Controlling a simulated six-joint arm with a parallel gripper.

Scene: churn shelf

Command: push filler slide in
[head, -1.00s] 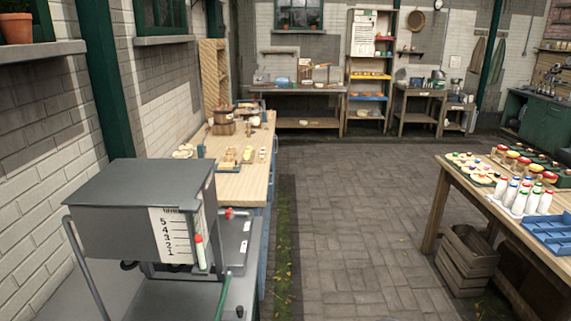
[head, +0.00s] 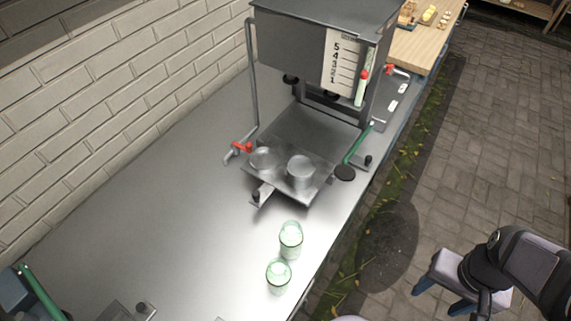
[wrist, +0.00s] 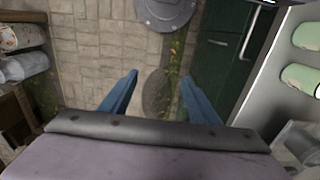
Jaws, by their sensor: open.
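The grey filler (head: 325,40), a boxy machine with a numbered scale, stands on the steel counter at the top middle of the head view. Its flat metal slide (head: 284,192) sticks out at the front, with a small knobbed handle (head: 258,196) at its near edge. Two clear cups, a left one (head: 263,160) and a right one (head: 300,170), stand on the slide. My gripper (head: 443,298) is at the lower right, beyond the counter edge and apart from the slide. Its blue fingers are spread and empty in the wrist view (wrist: 158,95).
Two green-tinted glass jars (head: 290,240) (head: 279,276) stand on the counter in front of the slide. Red-handled taps flank the filler, one at the left (head: 242,147). The counter's left part (head: 150,190) is clear. Brick paving (head: 480,130) lies to the right.

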